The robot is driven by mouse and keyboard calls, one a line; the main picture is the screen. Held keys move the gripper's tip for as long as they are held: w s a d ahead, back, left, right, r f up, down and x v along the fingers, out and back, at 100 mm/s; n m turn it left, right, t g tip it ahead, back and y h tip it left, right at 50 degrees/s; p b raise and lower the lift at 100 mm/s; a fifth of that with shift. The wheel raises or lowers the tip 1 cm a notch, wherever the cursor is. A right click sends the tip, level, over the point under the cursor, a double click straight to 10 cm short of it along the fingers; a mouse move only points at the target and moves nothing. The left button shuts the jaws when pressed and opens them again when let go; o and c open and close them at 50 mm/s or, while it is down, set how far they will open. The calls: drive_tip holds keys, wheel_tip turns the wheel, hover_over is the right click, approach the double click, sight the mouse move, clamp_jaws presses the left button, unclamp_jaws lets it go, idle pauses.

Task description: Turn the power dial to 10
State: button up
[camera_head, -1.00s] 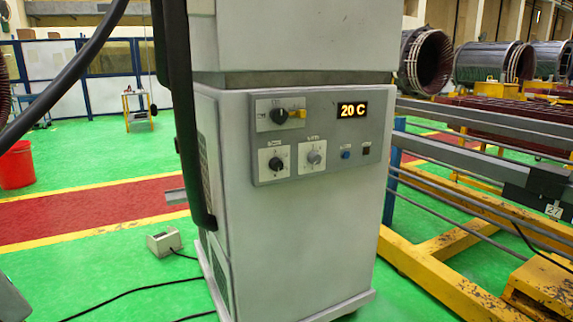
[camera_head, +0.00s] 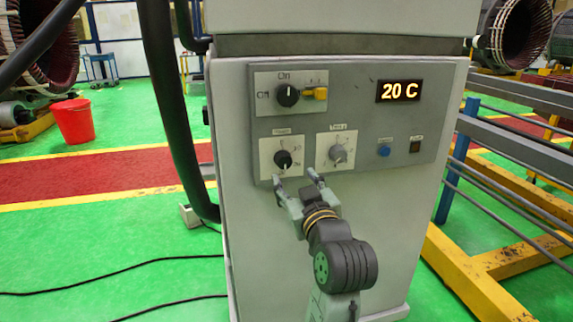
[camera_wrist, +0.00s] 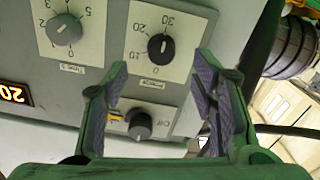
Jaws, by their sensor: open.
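The power dial is a small black knob (camera_head: 283,160) on a white plate, at the lower left of the grey control panel. In the wrist view the fingers of my gripper (camera_wrist: 162,68) stand apart on either side of the dial's column, holding nothing.
The grey timer dial (camera_head: 338,154) is close on the right. An On/Off switch (camera_head: 288,95) with a yellow tab is above. A display (camera_head: 398,91) reads 20 C. A blue button (camera_head: 384,151) is further right. A thick black hose (camera_head: 168,110) hangs left of the cabinet.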

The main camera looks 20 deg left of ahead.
sight(286, 165)
drive_tip(key=p+x, duration=0.1)
drive_tip(key=x, duration=0.7)
drive_tip(key=shift+a+p, duration=0.2)
drive_tip(key=shift+p, duration=0.1)
drive_tip(key=c, duration=1.1)
drive_tip(key=shift+c, duration=0.2)
